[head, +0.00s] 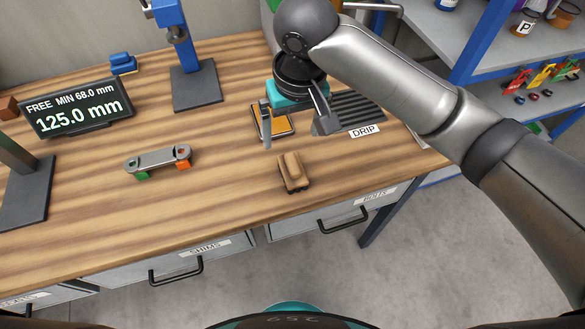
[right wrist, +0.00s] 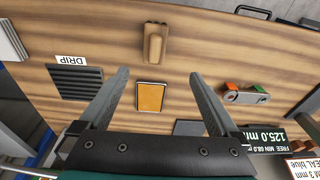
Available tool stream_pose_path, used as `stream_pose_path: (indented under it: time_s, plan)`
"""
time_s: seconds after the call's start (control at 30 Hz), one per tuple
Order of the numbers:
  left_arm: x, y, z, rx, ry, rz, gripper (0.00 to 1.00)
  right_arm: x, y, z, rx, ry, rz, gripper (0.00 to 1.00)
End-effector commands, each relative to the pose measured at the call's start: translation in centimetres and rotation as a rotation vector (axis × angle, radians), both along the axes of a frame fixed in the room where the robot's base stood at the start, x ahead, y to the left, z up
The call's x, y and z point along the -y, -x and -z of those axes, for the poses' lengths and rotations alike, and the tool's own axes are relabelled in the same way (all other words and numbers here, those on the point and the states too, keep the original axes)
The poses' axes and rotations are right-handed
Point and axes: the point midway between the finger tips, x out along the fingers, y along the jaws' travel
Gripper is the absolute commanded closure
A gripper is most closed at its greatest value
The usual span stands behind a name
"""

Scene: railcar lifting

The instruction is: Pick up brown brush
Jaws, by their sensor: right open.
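The brown brush (head: 292,172) lies on the wooden workbench near its front edge, right of the bench's middle. In the right wrist view, the brush (right wrist: 155,43) shows at the top centre, beyond the fingertips. My right gripper (head: 297,139) is open and empty above the bench, behind the brush in the head view and apart from it. In the right wrist view its two fingers (right wrist: 158,73) are spread wide, with nothing between them. My left gripper is not in view.
An orange-topped pad (head: 272,121) lies under my right gripper, beside the DRIP tray (head: 357,106). A grey link with green and orange feet (head: 158,159) lies to the left. The display (head: 77,107) stands farther left. Clear wood surrounds the brush; drawer handles project below the front edge.

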Motion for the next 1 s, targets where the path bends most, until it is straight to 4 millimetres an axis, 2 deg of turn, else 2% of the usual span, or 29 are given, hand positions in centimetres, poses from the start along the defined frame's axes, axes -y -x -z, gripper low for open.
stream_pose_path:
  time_s: [0.17, 0.27, 0.5, 0.6, 0.87, 1.0]
  plan:
    - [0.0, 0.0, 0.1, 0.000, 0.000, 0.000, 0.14, 0.6, -0.5, -0.1, -0.002, 0.032, 0.022, 0.03]
    - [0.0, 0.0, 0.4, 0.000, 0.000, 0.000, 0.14, 0.6, -0.7, 1.3, -0.005, 0.034, 0.024, 0.03]
    - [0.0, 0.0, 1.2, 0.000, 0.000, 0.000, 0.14, 0.4, -1.2, 6.5, -0.005, 0.033, 0.023, 0.03]
    - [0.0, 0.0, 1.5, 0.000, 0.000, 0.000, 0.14, 0.3, -1.5, 8.1, -0.003, 0.031, 0.023, 0.03]
    - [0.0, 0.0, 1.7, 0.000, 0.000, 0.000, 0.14, 0.2, -1.6, 10.0, -0.002, 0.030, 0.020, 0.03]
    - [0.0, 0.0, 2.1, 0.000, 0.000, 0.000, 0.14, 0.2, -1.7, 12.0, -0.003, 0.031, 0.021, 0.03]
